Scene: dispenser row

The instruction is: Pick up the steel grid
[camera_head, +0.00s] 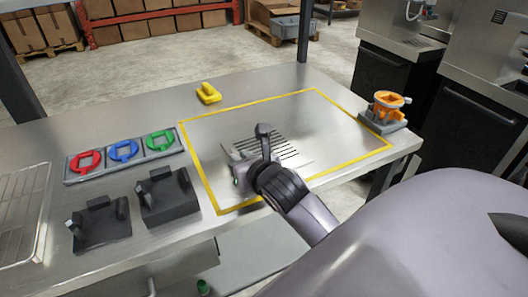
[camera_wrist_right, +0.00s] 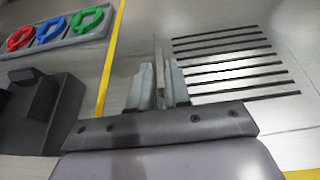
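The steel grid (camera_head: 289,146) is a flat slotted plate inside the yellow-taped area of the steel table. Its black slots also show in the right wrist view (camera_wrist_right: 228,62), to the right of the fingers. My right gripper (camera_head: 262,140) is at the grid's near left part, partly covering it. In the wrist view its grey fingers (camera_wrist_right: 159,90) are close together, with a thin upright steel piece between them. They look closed on this piece, which seems to belong to the grid. Whether the grid is clear of the table I cannot tell. My left gripper is not in view.
A tray with red, blue and green rings (camera_head: 123,148) and two black holders (camera_head: 168,195) lie left of the tape. A wire rack (camera_head: 22,212) is at far left. A yellow piece (camera_head: 208,93) is behind; an orange part on a grey base (camera_head: 388,108) stands right.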

